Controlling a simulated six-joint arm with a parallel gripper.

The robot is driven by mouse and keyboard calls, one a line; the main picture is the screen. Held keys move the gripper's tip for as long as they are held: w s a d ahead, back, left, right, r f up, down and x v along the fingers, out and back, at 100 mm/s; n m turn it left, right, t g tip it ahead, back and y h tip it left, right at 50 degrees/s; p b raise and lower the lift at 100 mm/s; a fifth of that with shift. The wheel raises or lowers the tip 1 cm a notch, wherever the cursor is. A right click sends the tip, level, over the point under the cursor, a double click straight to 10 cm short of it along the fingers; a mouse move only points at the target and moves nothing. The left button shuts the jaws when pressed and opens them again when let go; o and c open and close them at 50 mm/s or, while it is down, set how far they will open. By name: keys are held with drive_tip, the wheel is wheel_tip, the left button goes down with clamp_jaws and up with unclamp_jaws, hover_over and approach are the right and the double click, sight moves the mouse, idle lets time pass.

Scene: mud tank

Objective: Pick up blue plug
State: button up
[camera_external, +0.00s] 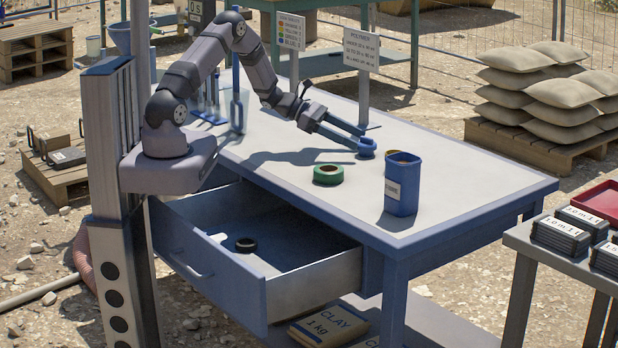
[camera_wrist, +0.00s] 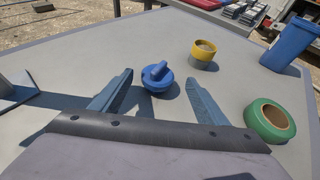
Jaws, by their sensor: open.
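The blue plug (camera_wrist: 157,78) is a round blue piece with a raised bar handle, lying on the light tabletop. In the wrist view it sits just beyond and between the two fingertips of my gripper (camera_wrist: 158,88), slightly left of the middle. In the external view the plug (camera_external: 366,147) is at the far end of my gripper (camera_external: 362,141), near the middle of the table. My gripper is open with nothing between its fingers. I cannot tell from the external view whether a finger touches the plug.
Green tape (camera_external: 328,174) lies near the gripper. A blue container (camera_external: 402,190) stands to the right, with a yellow ring (camera_wrist: 204,55) behind it. A sign (camera_external: 360,60) stands on the table's back side. An open drawer (camera_external: 300,285) juts out in front.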

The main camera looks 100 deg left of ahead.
sight(361, 142)
drive_tip(key=shift+p+x, duration=0.8)
drive_tip(key=shift+x, duration=1.9)
drive_tip(key=shift+a+f, duration=0.1)
drive_tip(key=shift+a, duration=0.1)
drive_tip(key=c, duration=1.1)
